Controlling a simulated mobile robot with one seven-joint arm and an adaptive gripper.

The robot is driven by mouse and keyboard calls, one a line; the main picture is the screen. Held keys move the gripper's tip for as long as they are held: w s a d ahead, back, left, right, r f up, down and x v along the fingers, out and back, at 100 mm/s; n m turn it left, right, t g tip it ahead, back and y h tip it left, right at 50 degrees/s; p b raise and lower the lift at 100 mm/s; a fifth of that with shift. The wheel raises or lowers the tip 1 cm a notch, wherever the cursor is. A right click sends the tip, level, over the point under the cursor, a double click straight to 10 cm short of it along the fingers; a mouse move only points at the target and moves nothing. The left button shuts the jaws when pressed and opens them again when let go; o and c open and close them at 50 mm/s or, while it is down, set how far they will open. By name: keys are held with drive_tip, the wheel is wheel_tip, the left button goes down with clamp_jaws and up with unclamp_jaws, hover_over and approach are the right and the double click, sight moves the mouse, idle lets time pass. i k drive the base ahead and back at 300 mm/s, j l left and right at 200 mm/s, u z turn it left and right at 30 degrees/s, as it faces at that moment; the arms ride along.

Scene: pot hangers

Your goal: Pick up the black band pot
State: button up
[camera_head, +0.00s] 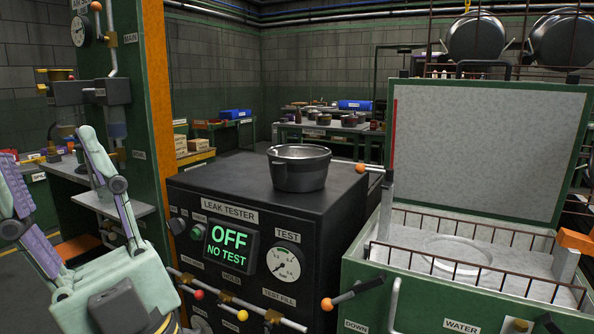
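A dark grey pot (299,176) with a bright rim and small side handles stands upright on the black top of the leak tester (222,176). No separate black band can be made out on it. My gripper (48,148) is at the left edge of the view, its two fingers pointing up and spread wide apart. It is open and empty, well to the left of the pot and not touching it. The far side of the pot is hidden.
Right of the tester is an open water tank (459,321) with wire rails and a raised lid (485,145). Two pots (476,38) hang at the upper right. A green post (138,105) stands behind my gripper. Levers with orange knobs stick out near the tester.

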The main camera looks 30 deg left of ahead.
sight(295, 168)
drive_tip(key=j, duration=1)
drive_tip(key=i+j, duration=0.3)
drive_tip(key=j, duration=0.15)
drive_tip(key=i+j, duration=0.3)
drive_tip(key=j, duration=0.15)
drive_tip(key=i, duration=0.3)
